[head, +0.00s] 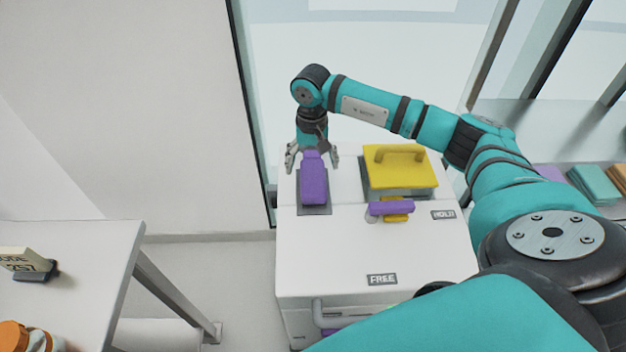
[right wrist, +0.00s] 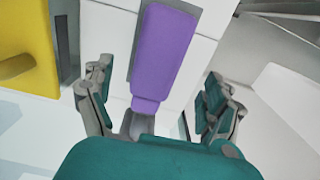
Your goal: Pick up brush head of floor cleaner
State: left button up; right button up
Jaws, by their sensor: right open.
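A purple block-shaped piece with a narrower end (head: 314,185), which may be the brush head, sits in a dark recess on top of a white cabinet (head: 340,250). My right gripper (head: 313,158) is open at the far, narrow end of this piece, with one finger on each side. In the right wrist view the purple piece (right wrist: 166,55) runs between the open fingers. I cannot tell whether the fingers touch it. Its underside is hidden. A smaller purple bar (head: 391,208) lies over a yellow part, right of the first piece. My left gripper is not in view.
A yellow lid with a handle (head: 400,168) is at the cabinet's back right. FREE (head: 382,280) and HOLD (head: 443,215) labels mark the top. A grey table (head: 75,250) stands at the left, and coloured folded items (head: 595,184) lie at the far right.

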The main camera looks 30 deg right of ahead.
aim_at(313, 175)
notch_tip(313, 175, down, 5)
jog(key=shift+s+d+r+p, duration=0.1)
jog(key=shift+p, duration=0.6)
jog(key=shift+f, duration=0.35)
jog(key=shift+r, duration=0.1)
jog(key=c, duration=1.4)
jog(key=shift+r, duration=0.45)
jog(key=shift+s+r+b, duration=0.25)
jog(key=shift+r+b, duration=0.1)
jog(key=shift+r, duration=0.3)
jog(key=shift+s+r+b, duration=0.2)
jog(key=shift+r+b, duration=0.1)
jog(key=shift+r, duration=0.3)
jog(key=s+a+b, duration=0.1)
jog(key=s+a, duration=0.1)
jog(key=s, duration=0.2)
jog(key=s+a+r, duration=0.1)
jog(key=s+a, duration=0.1)
jog(key=s, duration=0.3)
jog(key=s+a+b, duration=0.1)
jog(key=s+a, duration=0.1)
jog(key=s, duration=0.3)
jog(key=shift+r+b, duration=0.3)
jog(key=shift+c, duration=0.2)
